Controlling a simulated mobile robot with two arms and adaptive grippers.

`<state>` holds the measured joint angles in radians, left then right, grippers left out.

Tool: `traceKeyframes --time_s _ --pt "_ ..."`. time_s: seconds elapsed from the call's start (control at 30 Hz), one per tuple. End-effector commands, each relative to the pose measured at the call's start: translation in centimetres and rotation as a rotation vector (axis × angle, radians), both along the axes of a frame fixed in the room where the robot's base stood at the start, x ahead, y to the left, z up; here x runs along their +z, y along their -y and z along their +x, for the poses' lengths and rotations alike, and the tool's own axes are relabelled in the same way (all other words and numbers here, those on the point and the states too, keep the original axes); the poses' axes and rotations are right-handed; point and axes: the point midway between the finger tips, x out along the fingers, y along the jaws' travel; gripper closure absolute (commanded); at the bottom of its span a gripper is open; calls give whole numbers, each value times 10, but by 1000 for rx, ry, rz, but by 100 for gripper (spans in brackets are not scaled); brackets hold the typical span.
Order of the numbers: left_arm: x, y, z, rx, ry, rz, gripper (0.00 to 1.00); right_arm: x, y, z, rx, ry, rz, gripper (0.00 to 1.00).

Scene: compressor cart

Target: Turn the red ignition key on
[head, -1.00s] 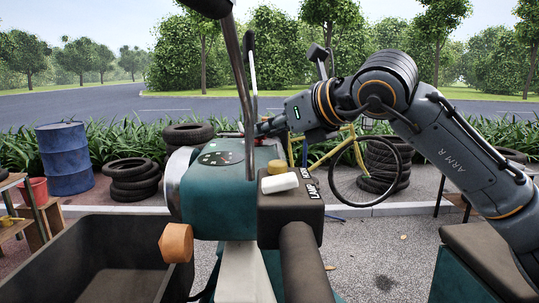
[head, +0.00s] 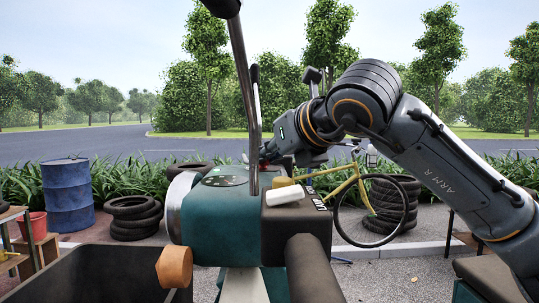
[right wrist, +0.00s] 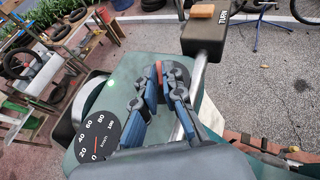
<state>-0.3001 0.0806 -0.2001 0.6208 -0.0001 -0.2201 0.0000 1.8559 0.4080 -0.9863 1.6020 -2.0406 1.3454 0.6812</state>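The red ignition key (right wrist: 159,73) stands on the green top panel, in the right wrist view. It is a thin red piece between the blue-padded fingertips of my right gripper (right wrist: 160,72), which appear closed on its two sides. In the head view my right gripper (head: 266,153) is at the far side of the green housing (head: 215,215), behind the metal lever, and the key cannot be made out clearly. The round speedometer (right wrist: 97,136) lies left of the fingers in the wrist view. My left gripper is not in view.
A dark box (head: 295,222) with a white piece (head: 285,195) on top is right of the housing. A metal lever (head: 246,100) rises close to my gripper. A dark bin (head: 80,275), a blue barrel (head: 68,195), tyres (head: 134,215) and a bicycle (head: 350,185) stand around.

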Motion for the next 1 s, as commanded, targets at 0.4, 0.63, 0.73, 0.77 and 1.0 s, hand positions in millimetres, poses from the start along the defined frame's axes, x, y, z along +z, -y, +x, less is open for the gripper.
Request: traceKeyframes --time_s 0.4,0.63,0.73,0.77,1.0 --pt "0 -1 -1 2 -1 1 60 1 1 -1 1 0 0 70" --pt "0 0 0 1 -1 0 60 12 15 -25 -1 3 0 70" --pt "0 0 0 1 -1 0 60 22 25 -43 -1 4 1 70" --pt "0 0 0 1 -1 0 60 24 28 -48 0 4 1 70" --pt "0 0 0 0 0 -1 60 40 47 -84 0 1 0 70"
